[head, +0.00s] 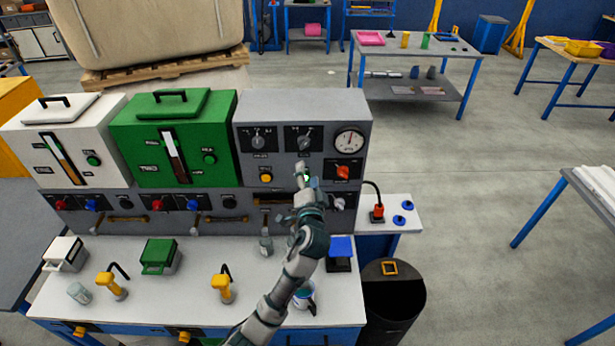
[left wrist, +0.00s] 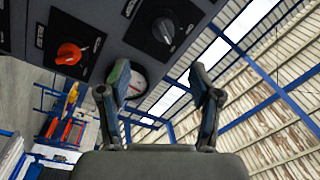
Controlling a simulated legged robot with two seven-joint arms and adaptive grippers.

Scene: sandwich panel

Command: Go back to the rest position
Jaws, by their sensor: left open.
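My left gripper (head: 305,178) is raised in front of the grey control panel (head: 250,130), near its lower right part. In the left wrist view the two fingers (left wrist: 162,85) are spread apart with nothing between them. An orange-red knob (left wrist: 70,54), a dark knob (left wrist: 163,30) and the round gauge (left wrist: 137,82) show behind them, the gauge partly hidden by a finger. In the head view the gauge (head: 349,141) and the red knob (head: 343,172) lie right of the gripper. My right gripper is in neither view.
The white worktop (head: 200,265) carries a small green box (head: 160,256), a white box (head: 65,254), yellow dispensers (head: 222,287) and a blue-topped block (head: 340,252). A white-and-blue cup (head: 304,297) is beside my forearm. A black bin (head: 393,300) stands at the right. Open floor (head: 470,210) lies beyond.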

